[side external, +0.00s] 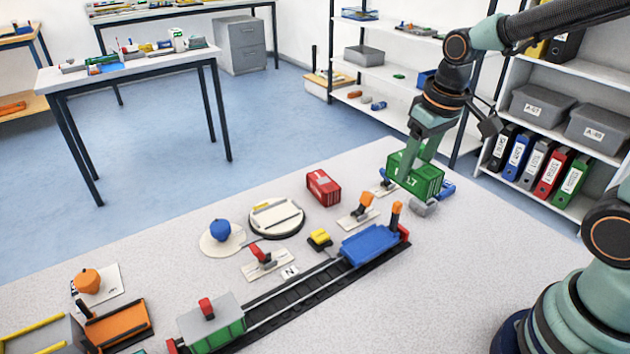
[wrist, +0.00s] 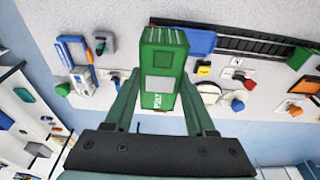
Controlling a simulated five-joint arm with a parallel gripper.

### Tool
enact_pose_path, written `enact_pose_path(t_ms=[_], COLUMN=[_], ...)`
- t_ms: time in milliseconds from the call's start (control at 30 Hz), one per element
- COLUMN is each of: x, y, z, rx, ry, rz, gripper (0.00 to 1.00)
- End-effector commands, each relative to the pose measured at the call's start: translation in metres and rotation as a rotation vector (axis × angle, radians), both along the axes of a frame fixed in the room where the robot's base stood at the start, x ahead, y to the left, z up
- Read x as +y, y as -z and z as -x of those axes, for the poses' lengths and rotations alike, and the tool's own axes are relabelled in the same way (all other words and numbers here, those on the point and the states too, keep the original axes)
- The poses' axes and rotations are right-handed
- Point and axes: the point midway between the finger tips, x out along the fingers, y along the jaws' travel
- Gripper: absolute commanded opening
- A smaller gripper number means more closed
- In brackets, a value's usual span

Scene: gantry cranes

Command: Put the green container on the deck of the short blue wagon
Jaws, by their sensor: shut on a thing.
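The green container (side external: 425,180) is between the fingers of my gripper (side external: 416,172), which is shut on it at the back right of the table. In the wrist view the container (wrist: 163,68) sits between both fingers of my gripper (wrist: 160,90), with white lettering on its face. In the side view I cannot tell whether it touches the table. The short blue wagon (side external: 370,243) stands on the right end of the dark track, its deck bare. The wagon deck also shows in the wrist view (wrist: 200,42), to the right of the container.
A green and grey wagon (side external: 212,325) stands at the track's left end. A red container (side external: 323,187), a turntable (side external: 276,218) and several levers on plates, one with an orange handle (side external: 362,209), stand behind the track. The table's right front is clear.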

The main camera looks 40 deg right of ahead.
Motion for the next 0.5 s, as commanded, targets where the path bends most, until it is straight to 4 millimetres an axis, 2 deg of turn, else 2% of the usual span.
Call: enact_pose_path(t_ms=[133,233,367,500], x=[0.000,-0.001,-0.004,-0.009], y=[0.000,0.000,0.000,0.005], z=[0.001,-0.007,-0.031,-0.066], rx=[-0.001,0.001,0.002,0.004], ry=[0.001,0.002,0.001,0.003], rz=[0.000,0.000,0.002,0.004], gripper=[0.07,0.07,0.07,0.07])
